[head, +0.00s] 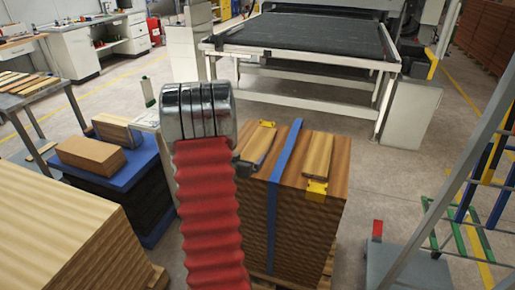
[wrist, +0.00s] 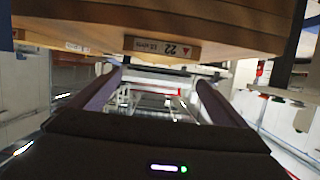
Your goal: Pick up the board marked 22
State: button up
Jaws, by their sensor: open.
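The label reading 22 (wrist: 160,47) shows upside down at the top of the wrist view, with a small red mark beside it. It sits on the lower edge of a brown wooden surface (wrist: 225,22) that fills the top of that view. My gripper (wrist: 153,80) is open, its two dark fingers apart with nothing between them; the labelled edge appears just beyond the fingertips. In the head view my red-sleeved arm hides most of the gripper. Two narrow boards, left (head: 262,143) and right (head: 318,152), lie on the strapped stack; no number is readable there.
The brown stack (head: 300,225) has a blue strap (head: 283,170) and yellow pieces on top. A pale stack (head: 70,230) stands at left front, a blue-topped platform (head: 148,158) behind it. A metal frame (head: 465,160) stands at right. A roller table (head: 300,40) is behind.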

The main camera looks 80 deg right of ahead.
send_near(258, 145)
jog(key=shift+w+d+f, duration=0.1)
jog(key=shift+w+d, duration=0.05)
jog(key=shift+d, duration=0.4)
jog(key=shift+w+d+f, duration=0.1)
jog(key=shift+d+f, duration=0.05)
jog(key=shift+d, duration=0.35)
jog(key=shift+s+x, duration=0.1)
jog(key=shift+x, duration=1.25)
jog(key=shift+s+x, duration=0.15)
jog(key=shift+x, duration=1.15)
jog(key=shift+f, duration=0.15)
jog(key=shift+c, duration=0.4)
jog(key=c, duration=1.3)
notch_tip(258, 145, up, 10)
